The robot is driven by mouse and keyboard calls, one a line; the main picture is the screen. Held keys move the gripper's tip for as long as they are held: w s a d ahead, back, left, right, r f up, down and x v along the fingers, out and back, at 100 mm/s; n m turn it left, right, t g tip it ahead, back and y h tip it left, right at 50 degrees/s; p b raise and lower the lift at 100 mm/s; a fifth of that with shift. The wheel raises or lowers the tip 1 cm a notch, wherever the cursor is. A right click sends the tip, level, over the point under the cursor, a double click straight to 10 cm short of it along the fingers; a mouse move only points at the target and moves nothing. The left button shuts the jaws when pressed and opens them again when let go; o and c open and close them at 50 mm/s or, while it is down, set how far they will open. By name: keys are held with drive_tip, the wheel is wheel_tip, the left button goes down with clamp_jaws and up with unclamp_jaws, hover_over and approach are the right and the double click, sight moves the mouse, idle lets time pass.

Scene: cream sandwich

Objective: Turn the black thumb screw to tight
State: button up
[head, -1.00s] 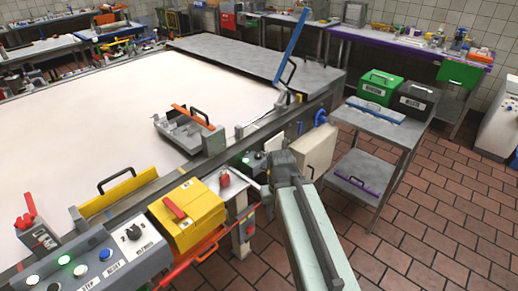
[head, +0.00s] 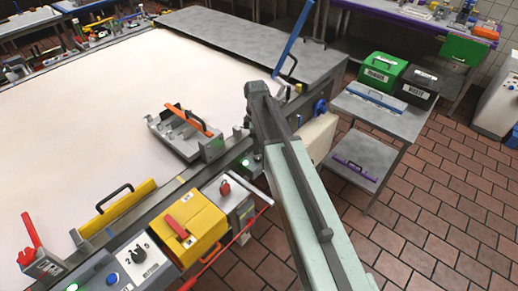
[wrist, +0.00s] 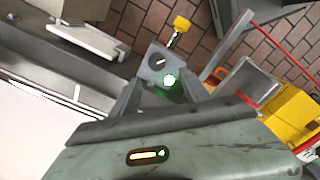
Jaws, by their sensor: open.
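I cannot make out a black thumb screw for certain. In the wrist view a small grey box with a dark knob (wrist: 158,62) and a lit green button (wrist: 169,80) sits beyond my gripper; I cannot tell whether that knob is the screw. In the head view the green light (head: 245,162) shows just left of my arm, and the arm hides what lies behind it. The end of my arm with my gripper (head: 257,90) is raised over the machine's near edge. It holds nothing that I can see. Its fingers are hard to make out.
A grey bracket with an orange handle (head: 188,130) stands on the white belt (head: 110,110). A yellow box (head: 187,233) and a control panel (head: 125,262) line the near edge. A grey cart (head: 375,115) stands right, on open tiled floor.

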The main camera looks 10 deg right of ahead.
sight(258, 157)
drive_tip(key=f+b, duration=0.7)
drive_tip(key=f, duration=0.1)
drive_tip(key=shift+w+d, duration=0.1)
drive_tip(key=shift+d, duration=0.2)
drive_tip(key=shift+r, duration=0.1)
clamp_jaws()
